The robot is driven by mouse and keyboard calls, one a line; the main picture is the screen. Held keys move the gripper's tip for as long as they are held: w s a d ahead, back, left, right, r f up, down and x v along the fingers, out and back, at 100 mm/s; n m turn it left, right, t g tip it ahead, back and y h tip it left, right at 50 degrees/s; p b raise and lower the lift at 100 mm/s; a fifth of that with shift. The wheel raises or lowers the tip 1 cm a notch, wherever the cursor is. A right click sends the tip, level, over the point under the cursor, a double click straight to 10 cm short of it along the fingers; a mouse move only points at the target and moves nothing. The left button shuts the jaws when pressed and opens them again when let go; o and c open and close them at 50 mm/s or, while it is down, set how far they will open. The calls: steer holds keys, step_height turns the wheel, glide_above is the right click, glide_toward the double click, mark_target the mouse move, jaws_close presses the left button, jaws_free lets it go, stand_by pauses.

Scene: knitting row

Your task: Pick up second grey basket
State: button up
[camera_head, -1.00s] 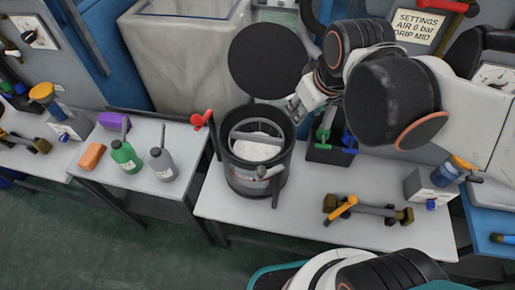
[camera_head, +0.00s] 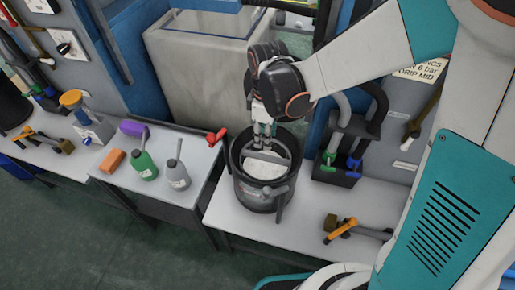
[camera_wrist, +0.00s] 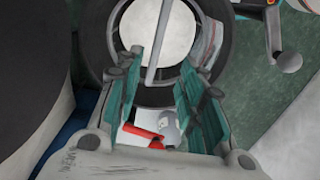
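A dark grey round basket (camera_head: 262,199) with a bar handle (camera_head: 265,157) across its open top stands upright on the middle bench in the head view. It holds something pale. My gripper (camera_head: 264,133) points down at the far side of its rim. In the wrist view the basket's dark rim (camera_wrist: 97,45) and the bar handle (camera_wrist: 158,48) lie beyond my gripper (camera_wrist: 160,65). The teal fingers are spread, with the bar between them in the picture. I cannot tell whether they touch it. A second dark container (camera_head: 9,106) is cut off at the left edge.
A brass-ended tool (camera_head: 333,230) lies in front.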

mark_target(266, 155)
step_height(266, 155, down, 8)
steer(key=shift+d+r+b, duration=0.1)
steer(key=shift+r+b, duration=0.1)
steer(key=shift+b, duration=0.95)
step_height(266, 155, down, 5)
steer(key=shift+w+d+b, duration=0.1)
steer(key=shift+w+b, duration=0.05)
steer(key=shift+b, duration=1)
jaws_close()
